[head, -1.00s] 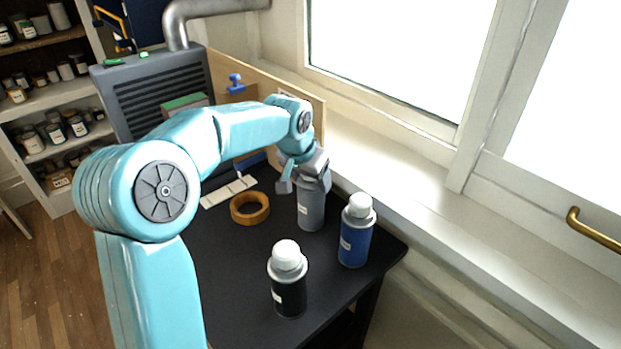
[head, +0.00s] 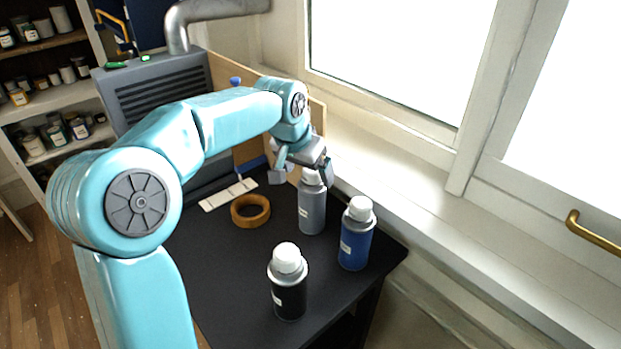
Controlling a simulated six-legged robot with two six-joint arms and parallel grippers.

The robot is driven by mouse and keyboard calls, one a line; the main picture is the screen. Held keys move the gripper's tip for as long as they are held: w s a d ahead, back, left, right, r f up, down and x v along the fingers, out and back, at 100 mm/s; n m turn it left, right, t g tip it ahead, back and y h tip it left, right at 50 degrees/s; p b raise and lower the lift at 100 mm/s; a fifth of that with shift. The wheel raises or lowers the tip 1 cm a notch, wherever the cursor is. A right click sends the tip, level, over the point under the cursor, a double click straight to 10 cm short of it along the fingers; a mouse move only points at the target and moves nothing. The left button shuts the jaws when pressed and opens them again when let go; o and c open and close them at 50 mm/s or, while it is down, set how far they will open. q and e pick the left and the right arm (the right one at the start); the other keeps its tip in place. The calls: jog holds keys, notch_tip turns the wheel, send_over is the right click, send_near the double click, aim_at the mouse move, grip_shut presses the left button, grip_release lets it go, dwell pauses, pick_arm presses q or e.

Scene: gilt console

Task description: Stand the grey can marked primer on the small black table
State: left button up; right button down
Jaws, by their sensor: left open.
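The grey can (head: 312,210) stands upright on the small black table (head: 238,268), near the edge by the window sill. Its white cap shows partly below my gripper, and a small pale label is on its side, too small to read. My left gripper (head: 301,180) is open just above the can, its fingers apart on either side of the cap. I cannot tell whether a finger touches the can. My right gripper is not in view.
A blue can (head: 355,238) stands right of the grey can, and a black can (head: 288,288) stands in front. A roll of brown tape (head: 250,210) and a pale strip (head: 228,194) lie to the left. The window sill (head: 400,205) runs behind. The table's front left is clear.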

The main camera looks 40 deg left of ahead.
pick_arm(q)
jog(key=v, duration=0.7)
jog(key=shift+r, duration=0.15)
